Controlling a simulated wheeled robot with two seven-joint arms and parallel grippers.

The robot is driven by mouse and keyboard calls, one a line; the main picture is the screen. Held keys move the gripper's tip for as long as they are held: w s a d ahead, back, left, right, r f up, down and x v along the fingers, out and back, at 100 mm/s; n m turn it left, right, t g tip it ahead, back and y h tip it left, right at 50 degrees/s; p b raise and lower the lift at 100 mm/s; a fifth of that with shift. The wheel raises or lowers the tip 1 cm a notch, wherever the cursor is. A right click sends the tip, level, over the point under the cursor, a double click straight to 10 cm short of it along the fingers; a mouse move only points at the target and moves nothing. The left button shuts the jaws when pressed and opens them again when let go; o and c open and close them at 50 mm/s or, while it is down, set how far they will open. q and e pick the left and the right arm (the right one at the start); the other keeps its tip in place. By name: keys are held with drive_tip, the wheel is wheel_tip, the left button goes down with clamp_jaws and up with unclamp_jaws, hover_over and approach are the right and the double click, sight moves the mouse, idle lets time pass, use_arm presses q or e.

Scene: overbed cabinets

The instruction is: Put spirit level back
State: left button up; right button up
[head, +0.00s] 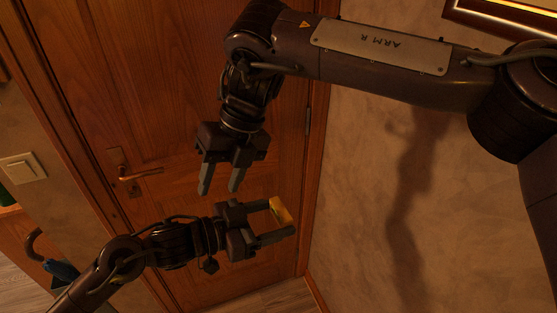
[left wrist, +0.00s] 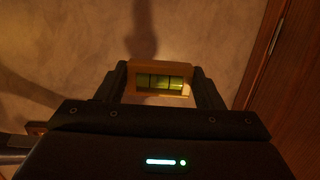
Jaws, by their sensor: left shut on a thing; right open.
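The spirit level (head: 281,210) is a small yellow block between the fingertips of my left gripper (head: 282,218) in the head view. In the left wrist view the spirit level (left wrist: 160,87) shows a green vial window with dark lines, and the left gripper's fingers (left wrist: 160,82) are shut on its two ends. It is held in the air in front of a wooden door. My right gripper (head: 219,180) is open and empty, pointing down, above and to the left of the spirit level in the head view.
The wooden door (head: 150,90) with its handle (head: 140,174) fills the head view's middle. A plain wall (head: 365,190) stands to the right, with a picture frame (head: 500,14) at the top right. A light switch (head: 22,168) and an umbrella (head: 60,268) are at the left.

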sight(279, 209)
drive_tip(key=d+r+m+t+h, duration=0.15)
drive_tip(key=d+r+h, duration=0.25)
drive_tip(key=d, duration=0.6)
drive_tip(key=shift+n, duration=0.25)
wheel_tip(279, 209, down, 12)
drive_tip(key=shift+w+f, duration=0.1)
drive_tip(key=shift+w, duration=0.05)
clamp_jaws()
use_arm(q)
drive_tip(key=o, duration=1)
drive_tip(key=shift+o, duration=0.2)
